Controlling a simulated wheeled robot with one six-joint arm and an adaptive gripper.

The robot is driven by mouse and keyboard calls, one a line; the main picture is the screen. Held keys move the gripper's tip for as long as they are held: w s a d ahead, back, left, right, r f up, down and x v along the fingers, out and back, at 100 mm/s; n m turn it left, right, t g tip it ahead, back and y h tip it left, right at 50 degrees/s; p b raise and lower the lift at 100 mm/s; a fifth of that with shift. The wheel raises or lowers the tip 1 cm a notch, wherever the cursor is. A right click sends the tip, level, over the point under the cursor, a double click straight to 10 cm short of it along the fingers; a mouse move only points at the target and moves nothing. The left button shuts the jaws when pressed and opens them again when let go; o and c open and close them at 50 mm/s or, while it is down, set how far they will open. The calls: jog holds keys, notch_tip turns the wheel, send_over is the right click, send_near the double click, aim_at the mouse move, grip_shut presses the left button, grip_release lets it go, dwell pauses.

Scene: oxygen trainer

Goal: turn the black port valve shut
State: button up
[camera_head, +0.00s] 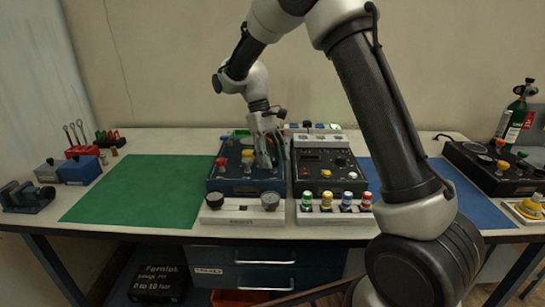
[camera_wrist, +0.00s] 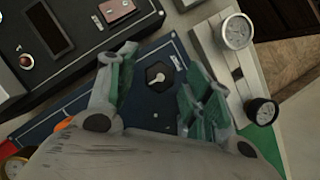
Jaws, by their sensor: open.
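The blue-black panel (camera_head: 232,184) stands on the table with red and yellow-orange knobs on its left side. In the wrist view its dark blue face (camera_wrist: 150,103) lies beneath my gripper. A small round black-and-white fitting (camera_wrist: 158,75) on that face shows between the fingers; it may be the black port valve, but I cannot be sure. My gripper (camera_head: 266,160) points down over the right part of the panel and hides some of it. In the wrist view, my gripper (camera_wrist: 158,68) has its green-padded fingers spread, one on each side of the fitting, with nothing visibly held.
A white strip with two gauges (camera_head: 241,214) lies in front of the panel. A black console (camera_head: 322,162) stands close on the right, with coloured knobs (camera_head: 337,202) before it. The green mat (camera_head: 135,190) on the left is clear.

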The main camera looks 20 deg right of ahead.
jog(key=v, duration=1.2)
jog(key=shift+s, duration=0.1)
notch_tip(320, 180, down, 4)
jog(key=s+t, duration=0.1)
jog(key=s, duration=0.1)
jog(key=s+d+r+m+t, duration=0.1)
jog(key=s+d+r+t, duration=0.1)
jog(key=s+d, duration=0.3)
jog(key=s+d+r+m+t+y, duration=0.1)
jog(key=s+d, duration=0.5)
jog(key=s, duration=0.8)
jog(key=s+d+r+m+t+y, duration=0.1)
jog(key=s+d+r+m+t, duration=0.2)
jog(key=s+d, duration=0.3)
jog(key=shift+s+r+t, duration=0.75)
jog(key=shift+s+t, duration=0.05)
jog(key=shift+s, duration=1.4)
